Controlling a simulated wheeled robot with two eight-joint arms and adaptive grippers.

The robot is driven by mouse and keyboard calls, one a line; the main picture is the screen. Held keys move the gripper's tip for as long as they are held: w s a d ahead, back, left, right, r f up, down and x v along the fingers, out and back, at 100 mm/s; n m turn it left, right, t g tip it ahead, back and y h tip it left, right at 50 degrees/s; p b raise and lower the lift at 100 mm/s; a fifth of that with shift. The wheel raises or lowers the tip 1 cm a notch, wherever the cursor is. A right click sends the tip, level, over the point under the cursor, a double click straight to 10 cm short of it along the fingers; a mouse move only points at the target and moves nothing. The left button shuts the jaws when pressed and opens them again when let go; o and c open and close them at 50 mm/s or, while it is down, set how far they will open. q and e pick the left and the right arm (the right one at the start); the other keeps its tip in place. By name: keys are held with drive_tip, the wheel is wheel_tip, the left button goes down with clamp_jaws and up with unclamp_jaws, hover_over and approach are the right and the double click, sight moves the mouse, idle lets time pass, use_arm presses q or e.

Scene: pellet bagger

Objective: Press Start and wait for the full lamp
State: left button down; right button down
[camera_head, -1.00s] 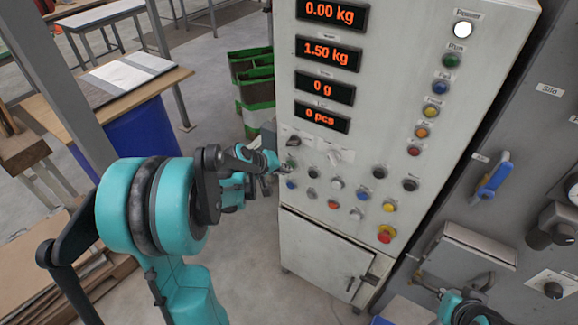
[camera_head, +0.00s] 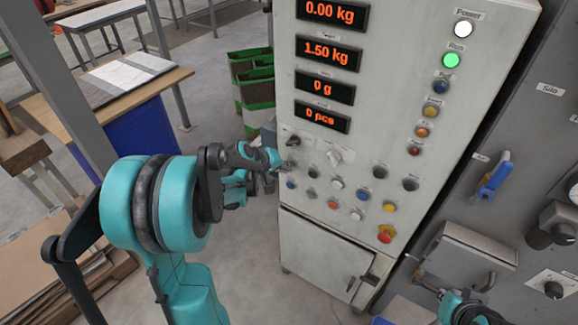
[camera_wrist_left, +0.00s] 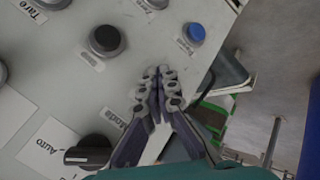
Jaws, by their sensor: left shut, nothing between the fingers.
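The control panel (camera_head: 360,120) stands upright in the head view. Its Run lamp (camera_head: 452,60) glows green and its Power lamp (camera_head: 463,29) white. The blue lamp (camera_head: 441,87) below, whose label is too blurred to read surely, is dark. My left gripper (camera_head: 272,166) is shut and empty at the panel's left edge, by the upper button row. In the left wrist view its fingertips (camera_wrist_left: 166,78) lie between a blue button (camera_wrist_left: 196,31), a dark button (camera_wrist_left: 105,40) and the selector knob (camera_wrist_left: 88,152). The Start button is not identifiable; the fingers may cover it. My right gripper (camera_head: 428,286) is small at lower right.
The top display (camera_head: 331,12) reads 0.00 kg, the one below 1.50 kg. A red emergency button (camera_head: 386,234) sits low on the panel. A grey cabinet with a blue-handled valve (camera_head: 494,181) is at right. Green crates (camera_head: 254,82) and a table (camera_head: 125,83) stand left.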

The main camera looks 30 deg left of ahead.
use_arm(q)
drive_tip(key=shift+s, duration=0.5)
drive_tip(key=s, duration=0.6)
drive_tip(key=shift+a, duration=0.25)
idle(0.7)
drive_tip(key=s+d+r+m+y, duration=0.1)
drive_tip(key=s+d+r+m, duration=0.2)
drive_tip(key=s+d, duration=0.4)
drive_tip(key=s+d+r+m+g+y, duration=0.1)
drive_tip(key=s+d+r+m, duration=0.1)
drive_tip(key=s+d+m, duration=0.4)
drive_tip(key=s+d, duration=0.2)
drive_tip(key=s, duration=0.1)
drive_tip(key=shift+r, duration=0.4)
